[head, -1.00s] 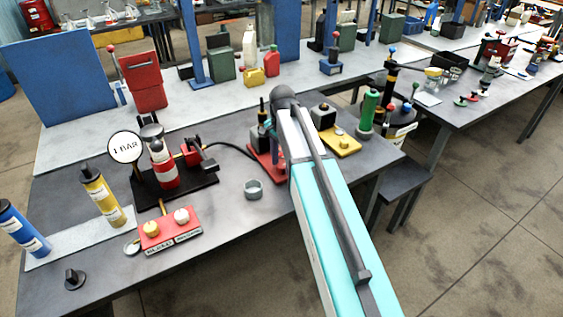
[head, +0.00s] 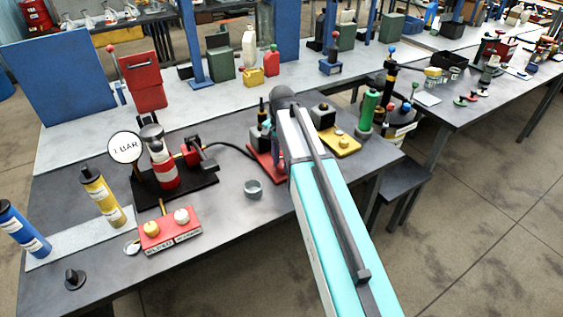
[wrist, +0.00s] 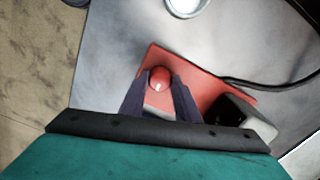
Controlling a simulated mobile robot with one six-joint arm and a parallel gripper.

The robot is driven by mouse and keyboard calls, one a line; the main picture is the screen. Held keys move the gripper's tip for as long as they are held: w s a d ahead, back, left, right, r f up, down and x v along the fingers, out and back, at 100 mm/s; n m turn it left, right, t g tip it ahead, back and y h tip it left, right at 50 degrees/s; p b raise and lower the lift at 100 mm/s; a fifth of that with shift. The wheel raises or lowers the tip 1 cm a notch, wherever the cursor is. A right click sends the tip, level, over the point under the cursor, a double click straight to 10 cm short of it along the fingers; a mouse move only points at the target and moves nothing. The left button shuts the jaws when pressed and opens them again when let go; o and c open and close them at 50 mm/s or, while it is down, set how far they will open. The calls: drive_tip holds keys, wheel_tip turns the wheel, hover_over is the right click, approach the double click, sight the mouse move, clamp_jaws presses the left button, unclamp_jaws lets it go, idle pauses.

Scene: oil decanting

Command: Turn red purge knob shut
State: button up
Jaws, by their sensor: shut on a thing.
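The red purge knob (wrist: 159,78) shows in the wrist view as a glossy round ball above a red base plate (wrist: 206,90). My gripper (wrist: 160,88) has its two dark fingers on either side of the knob and is shut on it. In the head view the red plate (head: 262,164) shows beside my arm, which hides the knob and my fingers.
A black hose (head: 232,148) runs from the red plate to a black stand (head: 170,190) with a red-and-white cylinder. A small grey cup (head: 253,187) stands on the bench left of my arm. A yellow plate (head: 343,142) lies to the right. The bench front is partly clear.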

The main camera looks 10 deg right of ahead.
drive_tip(key=n, duration=0.4)
drive_tip(key=shift+r+p, duration=0.1)
drive_tip(key=shift+p, duration=0.25)
drive_tip(key=n, duration=0.4)
drive_tip(key=n+p, duration=0.1)
drive_tip(key=n, duration=0.4)
drive_tip(key=shift+n, duration=1.7)
drive_tip(key=o, duration=1)
drive_tip(key=shift+o, duration=0.2)
